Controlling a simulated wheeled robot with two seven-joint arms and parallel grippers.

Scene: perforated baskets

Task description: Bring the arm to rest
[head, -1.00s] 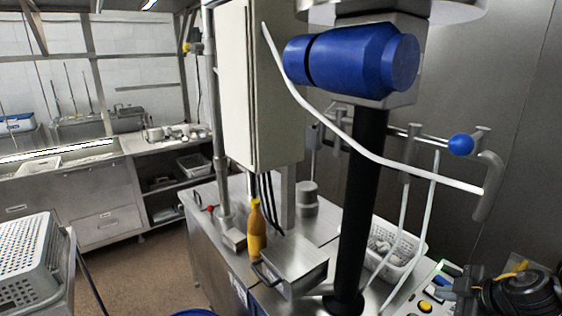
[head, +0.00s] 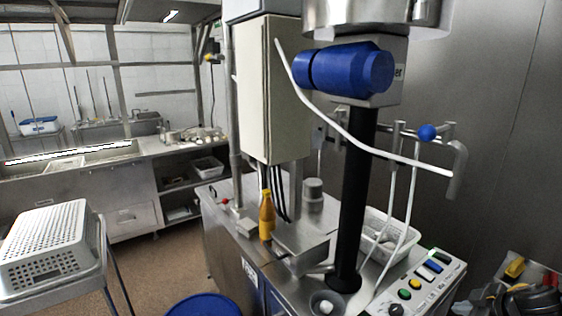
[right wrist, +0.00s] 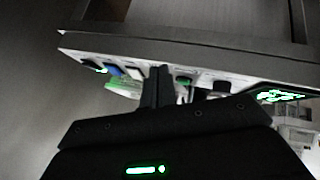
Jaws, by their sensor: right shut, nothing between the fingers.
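My right gripper (right wrist: 158,75) is shut and empty; its dark fingers are together in the right wrist view. They show in front of a control panel (right wrist: 215,65) with coloured buttons. I cannot tell whether they touch it. In the head view, my dark right arm and gripper (head: 470,303) are at the bottom right corner, partly cut off by the edge, beside the same panel (head: 415,285). My left arm and gripper are not in view.
A steel machine with a black column (head: 357,200) and blue motor (head: 345,72) stands in the middle. A yellow bottle (head: 267,216) and white basket (head: 375,228) are on its table. An upturned perforated basket (head: 50,240) lies at left. A blue tub (head: 205,306) is at the bottom.

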